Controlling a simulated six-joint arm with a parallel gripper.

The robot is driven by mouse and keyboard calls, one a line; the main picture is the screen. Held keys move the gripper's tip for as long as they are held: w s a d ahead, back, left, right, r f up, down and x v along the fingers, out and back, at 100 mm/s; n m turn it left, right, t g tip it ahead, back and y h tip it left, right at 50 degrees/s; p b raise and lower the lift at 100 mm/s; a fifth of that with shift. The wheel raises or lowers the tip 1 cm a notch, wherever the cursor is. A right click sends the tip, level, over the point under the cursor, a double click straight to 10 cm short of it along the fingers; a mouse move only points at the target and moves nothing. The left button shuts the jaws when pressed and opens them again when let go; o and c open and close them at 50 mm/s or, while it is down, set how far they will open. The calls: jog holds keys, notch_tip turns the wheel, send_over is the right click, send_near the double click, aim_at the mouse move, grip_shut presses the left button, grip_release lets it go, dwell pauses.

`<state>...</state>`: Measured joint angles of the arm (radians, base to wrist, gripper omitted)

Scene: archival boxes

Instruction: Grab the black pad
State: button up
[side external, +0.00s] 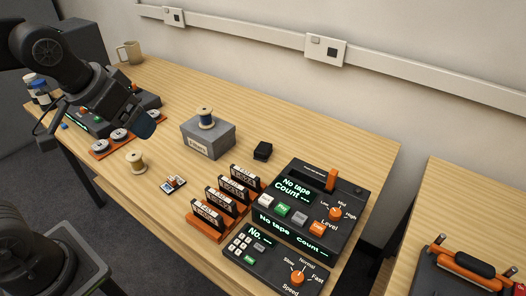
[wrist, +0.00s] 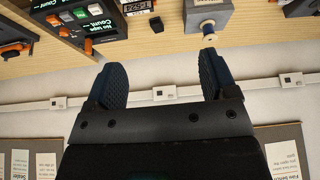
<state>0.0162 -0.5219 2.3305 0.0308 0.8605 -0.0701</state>
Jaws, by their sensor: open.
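The black pad (side external: 263,151) is a small dark block on the wooden table, right of a grey box and behind the rack of tapes. In the wrist view, a small black piece that looks like the pad (wrist: 157,24) shows near the top edge, beyond the fingers. My gripper (side external: 143,124) is over the left part of the table, left of the grey box and well apart from the pad. In the wrist view, its two dark blue fingers (wrist: 160,68) are spread with nothing between them.
A grey box (side external: 208,141) with a thread spool (side external: 206,117) on top stands between my gripper and the pad. An orange rack (side external: 213,222) of tapes and a black console (side external: 310,215) stand in front of the pad. Another spool (side external: 136,162) stands near the front edge.

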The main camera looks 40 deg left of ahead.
jog(key=w+f, duration=0.1)
jog(key=w, duration=1)
jog(key=n+g, duration=0.1)
jog(key=n, duration=0.1)
send_over(264, 146)
jog(key=s, duration=0.3)
jog(key=shift+y, duration=0.4)
jog(key=f, duration=2.4)
jog(key=shift+w+d+f, duration=0.2)
jog(key=shift+w+x, duration=0.15)
jog(key=shift+x, duration=1.35)
jog(key=shift+w+x, duration=0.15)
jog(key=shift+x, duration=1.35)
jog(key=shift+r, duration=0.1)
jog(key=shift+c, duration=0.4)
jog(key=c, duration=0.9)
